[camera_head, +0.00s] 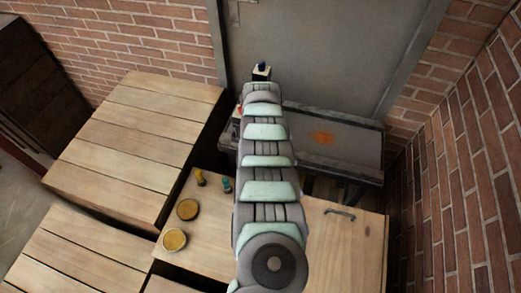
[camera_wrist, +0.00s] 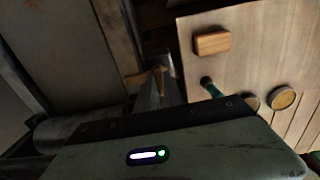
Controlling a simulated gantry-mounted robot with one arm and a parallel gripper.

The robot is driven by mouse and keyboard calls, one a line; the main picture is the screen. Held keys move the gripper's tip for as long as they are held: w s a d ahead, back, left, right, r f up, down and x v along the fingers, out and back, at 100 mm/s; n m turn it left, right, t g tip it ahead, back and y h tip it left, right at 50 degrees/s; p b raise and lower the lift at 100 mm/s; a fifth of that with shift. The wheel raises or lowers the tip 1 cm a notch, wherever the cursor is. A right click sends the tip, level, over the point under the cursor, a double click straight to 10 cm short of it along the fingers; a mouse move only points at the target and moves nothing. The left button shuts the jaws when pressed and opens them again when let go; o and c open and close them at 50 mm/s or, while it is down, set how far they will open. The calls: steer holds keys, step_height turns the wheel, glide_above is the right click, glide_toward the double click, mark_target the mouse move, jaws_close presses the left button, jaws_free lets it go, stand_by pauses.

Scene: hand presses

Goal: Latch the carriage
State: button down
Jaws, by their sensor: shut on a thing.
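The carriage looks to be the long dark grey bed (camera_head: 350,150) with raised rails and a rust-orange patch, right of my arm in the head view. A dark grey flat surface (camera_wrist: 60,40) fills the upper left of the wrist view; I cannot tell whether it is the same bed. My gripper (camera_wrist: 160,82) is shut on a small tan part (camera_wrist: 160,70) beside a dark metal edge. The part is mostly hidden by the fingers, and I cannot tell whether it is a latch. In the head view my arm hides the gripper.
Slatted wooden crates (camera_head: 140,135) stand left. A brick wall (camera_head: 460,170) closes the right side.

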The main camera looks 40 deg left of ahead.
stand_by(0.5)
steer(key=c, duration=1.5)
jaws_free()
step_height(320, 180, up, 11)
steer(key=shift+f+p, duration=0.1)
steer(key=shift+p, duration=1.05)
